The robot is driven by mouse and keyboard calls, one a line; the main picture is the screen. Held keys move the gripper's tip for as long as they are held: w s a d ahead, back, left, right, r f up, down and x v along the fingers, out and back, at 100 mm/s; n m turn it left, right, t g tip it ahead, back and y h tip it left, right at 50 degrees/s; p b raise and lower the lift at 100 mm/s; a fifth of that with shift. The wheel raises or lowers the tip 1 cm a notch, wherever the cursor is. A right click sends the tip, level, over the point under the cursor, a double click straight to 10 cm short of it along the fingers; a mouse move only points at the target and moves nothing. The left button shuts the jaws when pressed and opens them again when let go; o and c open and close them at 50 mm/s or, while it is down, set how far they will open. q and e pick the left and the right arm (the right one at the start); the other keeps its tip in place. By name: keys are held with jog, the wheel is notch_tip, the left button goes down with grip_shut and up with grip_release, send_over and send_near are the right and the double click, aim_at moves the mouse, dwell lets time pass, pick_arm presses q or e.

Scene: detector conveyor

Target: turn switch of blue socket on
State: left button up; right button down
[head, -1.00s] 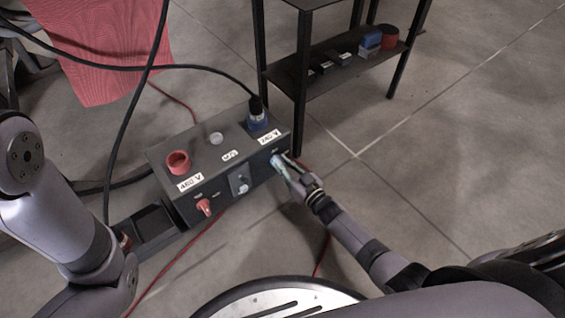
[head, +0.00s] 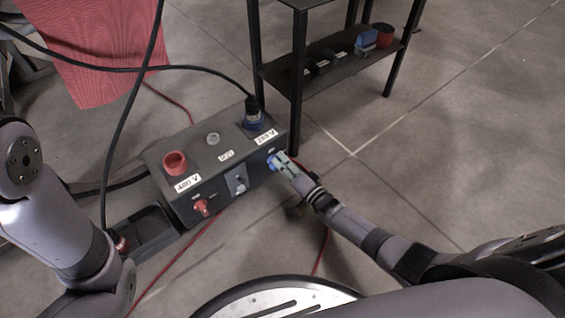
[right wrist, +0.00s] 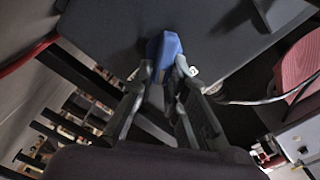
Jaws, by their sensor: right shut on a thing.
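The dark socket box (head: 206,167) stands on the floor. Its blue socket (head: 253,122) is on top at the right end, beside a "240 V" label, with a black cable plugged in. The blue switch (head: 272,162) is on the front face below that label. My right gripper (head: 280,163) is shut on this switch. In the right wrist view the fingertips (right wrist: 160,80) close around the blue switch knob (right wrist: 165,50), hiding its lower part. Its exact turn angle is hard to tell.
The box also has a red socket (head: 175,163), a red switch (head: 202,207) and a grey central switch (head: 238,183). A black shelf (head: 330,65) with small items stands behind at the right. Black cables cross the left side. The floor at right is clear.

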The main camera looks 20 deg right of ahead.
jog(key=m+b, duration=0.1)
jog(key=m, duration=0.2)
jog(key=f+m, duration=0.1)
jog(key=m, duration=0.2)
jog(key=shift+d+f+b, duration=0.1)
jog(key=shift+d+b, duration=0.1)
jog(key=shift+b, duration=0.2)
jog(key=shift+m, duration=0.3)
jog(key=c, duration=1.6)
grip_release()
jog(key=v, duration=1.2)
